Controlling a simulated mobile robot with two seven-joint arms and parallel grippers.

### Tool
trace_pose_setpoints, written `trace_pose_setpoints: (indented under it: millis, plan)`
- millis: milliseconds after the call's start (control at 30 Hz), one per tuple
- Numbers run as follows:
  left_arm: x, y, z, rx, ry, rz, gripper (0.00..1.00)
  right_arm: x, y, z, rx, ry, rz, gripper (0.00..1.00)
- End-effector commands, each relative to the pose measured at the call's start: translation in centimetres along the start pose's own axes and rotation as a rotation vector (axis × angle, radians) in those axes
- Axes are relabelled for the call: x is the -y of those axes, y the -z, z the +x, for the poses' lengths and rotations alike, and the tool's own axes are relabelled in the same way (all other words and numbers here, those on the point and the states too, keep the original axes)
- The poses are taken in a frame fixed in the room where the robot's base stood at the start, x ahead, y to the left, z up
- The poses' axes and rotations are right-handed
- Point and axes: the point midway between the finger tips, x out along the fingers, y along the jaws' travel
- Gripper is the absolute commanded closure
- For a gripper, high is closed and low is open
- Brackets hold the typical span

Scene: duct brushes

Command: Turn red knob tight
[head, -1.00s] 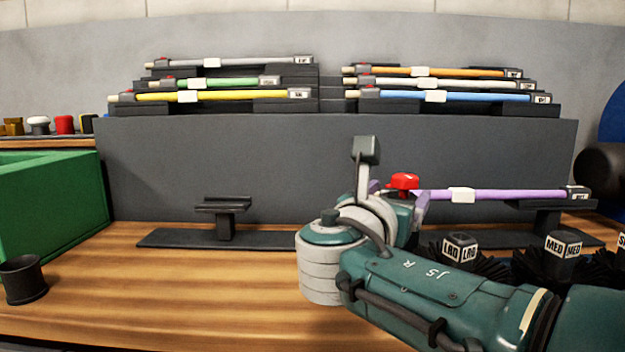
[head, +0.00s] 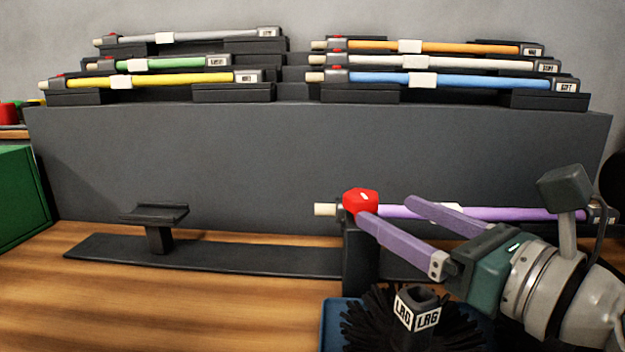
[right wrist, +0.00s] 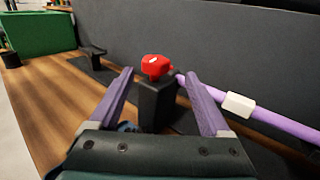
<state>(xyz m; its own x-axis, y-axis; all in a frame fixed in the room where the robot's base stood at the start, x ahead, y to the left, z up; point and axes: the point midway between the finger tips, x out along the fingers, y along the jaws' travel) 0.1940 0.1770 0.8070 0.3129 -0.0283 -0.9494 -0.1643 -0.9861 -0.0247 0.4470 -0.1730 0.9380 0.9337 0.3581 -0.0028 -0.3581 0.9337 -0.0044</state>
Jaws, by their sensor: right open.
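The red knob (head: 361,200) sits near the left end of a purple rod (head: 484,213), above a black post (head: 359,262). In the right wrist view the red knob (right wrist: 156,66) lies ahead of the fingertips, between them in the picture. My right gripper (head: 383,206) is open, its purple fingers pointing left at the knob. In the head view one fingertip overlaps the knob's lower edge; I cannot tell whether it touches. My left gripper is not in view.
An empty black rod support (head: 155,215) stands on a dark base plate at left. A black brush labelled LRG (head: 417,310) sits in a blue tray below the gripper. Several coloured rods rest on the stepped rack behind. A green bin (head: 20,200) is at far left.

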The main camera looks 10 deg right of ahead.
Motion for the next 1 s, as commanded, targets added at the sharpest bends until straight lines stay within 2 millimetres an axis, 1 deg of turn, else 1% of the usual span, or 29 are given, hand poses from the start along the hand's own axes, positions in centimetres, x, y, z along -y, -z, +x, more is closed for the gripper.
trace_pose_setpoints:
  millis: [133, 300, 400, 500, 600, 700, 933, 967, 1000]
  plan:
    - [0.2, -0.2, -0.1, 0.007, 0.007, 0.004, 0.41, 0.0, -0.3, 2.2, 0.006, 0.002, 0.001, 0.18]
    - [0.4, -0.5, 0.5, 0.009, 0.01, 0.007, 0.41, 0.1, -0.1, 5.5, 0.007, 0.004, 0.002, 0.18]
    - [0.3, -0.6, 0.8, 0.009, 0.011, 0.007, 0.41, 0.0, -0.1, 7.1, 0.005, 0.002, 0.001, 0.18]
    - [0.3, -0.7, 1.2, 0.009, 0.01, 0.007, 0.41, 0.1, 0.0, 8.3, 0.006, 0.004, 0.002, 0.18]
    - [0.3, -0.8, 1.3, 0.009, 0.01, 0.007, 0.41, 0.1, -0.1, 9.1, 0.005, 0.003, 0.002, 0.18]
    - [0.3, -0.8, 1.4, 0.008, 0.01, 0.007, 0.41, 0.1, -0.1, 9.4, 0.004, 0.003, 0.001, 0.18]
    - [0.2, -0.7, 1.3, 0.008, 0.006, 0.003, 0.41, 0.1, -0.1, 9.4, 0.003, 0.003, 0.001, 0.18]
    - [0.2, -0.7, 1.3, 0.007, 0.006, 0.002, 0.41, 0.1, -0.1, 9.4, 0.003, 0.003, 0.001, 0.21]
    - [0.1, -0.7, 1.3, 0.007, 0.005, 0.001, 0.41, 0.1, -0.1, 9.4, 0.003, 0.003, 0.001, 0.25]
